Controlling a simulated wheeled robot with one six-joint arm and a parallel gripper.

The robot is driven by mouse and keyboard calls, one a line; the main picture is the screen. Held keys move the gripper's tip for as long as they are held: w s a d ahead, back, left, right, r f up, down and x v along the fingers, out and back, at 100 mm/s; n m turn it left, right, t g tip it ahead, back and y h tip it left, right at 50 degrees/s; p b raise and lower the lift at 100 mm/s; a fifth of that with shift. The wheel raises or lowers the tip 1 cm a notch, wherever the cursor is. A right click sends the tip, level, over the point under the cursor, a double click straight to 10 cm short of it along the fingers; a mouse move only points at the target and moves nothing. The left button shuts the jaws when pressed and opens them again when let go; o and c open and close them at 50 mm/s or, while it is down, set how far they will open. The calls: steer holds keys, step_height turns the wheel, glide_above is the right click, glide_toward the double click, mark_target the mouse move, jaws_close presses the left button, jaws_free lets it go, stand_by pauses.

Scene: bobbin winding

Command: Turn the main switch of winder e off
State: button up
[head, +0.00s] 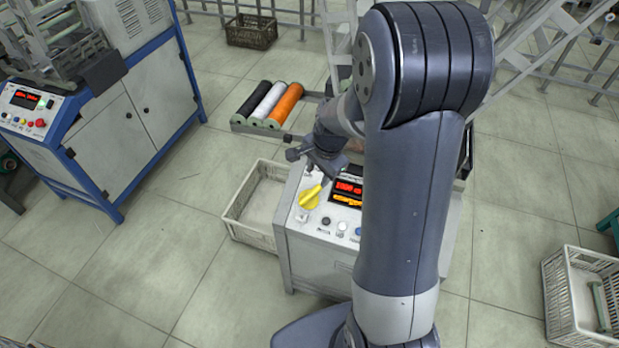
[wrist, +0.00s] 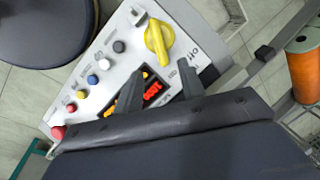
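The yellow main switch (head: 310,197) is a rotary knob on the panel of the winder (head: 318,262) in the middle of the head view. In the wrist view the yellow knob (wrist: 159,42) sits at the top, its grip ridge running up and down the picture, slightly tilted. An "off" marking is printed beside it. The red display (wrist: 152,91) is lit. No letter naming the winder is readable. My gripper (head: 320,178) is just above the panel by the knob. In the wrist view my gripper (wrist: 160,88) has its two fingers apart, empty, not around the knob.
Several push buttons (wrist: 93,79) line the panel beside the knob. A pale crate (head: 240,233) stands left of the winder. Black, white and orange spools (head: 286,104) lie behind. Another blue-framed machine (head: 140,110) stands at left. A second crate (head: 560,310) is at lower right.

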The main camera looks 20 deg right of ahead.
mark_target(312, 192)
steer(key=b+x, duration=0.1)
steer(key=x, duration=0.9)
steer(key=shift+f, duration=0.3)
steer(key=shift+c, duration=0.2)
jaws_close()
